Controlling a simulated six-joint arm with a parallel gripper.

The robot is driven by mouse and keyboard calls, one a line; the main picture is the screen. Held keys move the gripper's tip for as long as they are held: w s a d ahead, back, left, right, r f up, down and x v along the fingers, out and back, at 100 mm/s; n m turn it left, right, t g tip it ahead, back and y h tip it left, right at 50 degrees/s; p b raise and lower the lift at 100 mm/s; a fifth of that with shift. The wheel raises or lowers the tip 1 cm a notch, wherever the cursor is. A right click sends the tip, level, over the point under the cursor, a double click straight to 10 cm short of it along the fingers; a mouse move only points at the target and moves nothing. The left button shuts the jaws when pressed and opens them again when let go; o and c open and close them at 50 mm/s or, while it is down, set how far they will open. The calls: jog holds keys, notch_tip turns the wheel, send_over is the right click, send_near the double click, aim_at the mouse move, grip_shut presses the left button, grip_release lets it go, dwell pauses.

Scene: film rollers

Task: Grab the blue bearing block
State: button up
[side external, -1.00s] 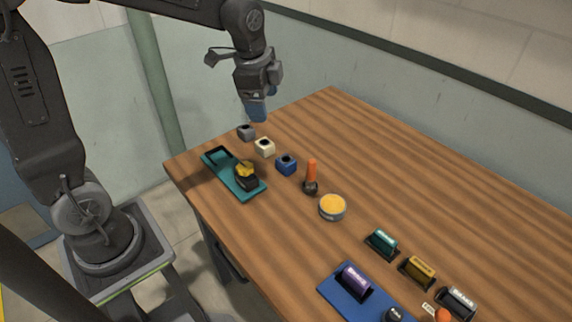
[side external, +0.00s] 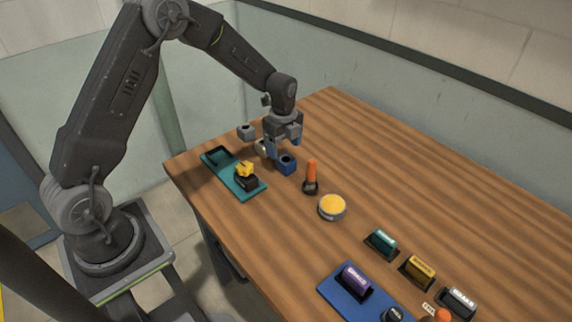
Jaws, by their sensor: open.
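The blue bearing block (side external: 287,165) sits on the wooden table, a small cube with a dark round hole in its top. My gripper (side external: 278,150) is open and low over the table, pointing down just behind and to the left of the block.
The cream block (side external: 260,147) is partly hidden behind my gripper, and the grey block (side external: 246,132) stands further left. A teal tray (side external: 248,189) lies in front. An orange-handled tool (side external: 311,175) and a yellow-topped round tin (side external: 332,207) stand to the right.

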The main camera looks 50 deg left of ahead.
aim_at(286, 159)
jog(key=shift+w+d+f, duration=0.1)
jog(key=shift+d+f, duration=0.15)
jog(key=shift+f, duration=1.3)
jog(key=shift+d+f, duration=0.2)
jog(key=shift+f, duration=1.3)
jog(key=c, duration=1.3)
jog(key=shift+r, duration=0.15)
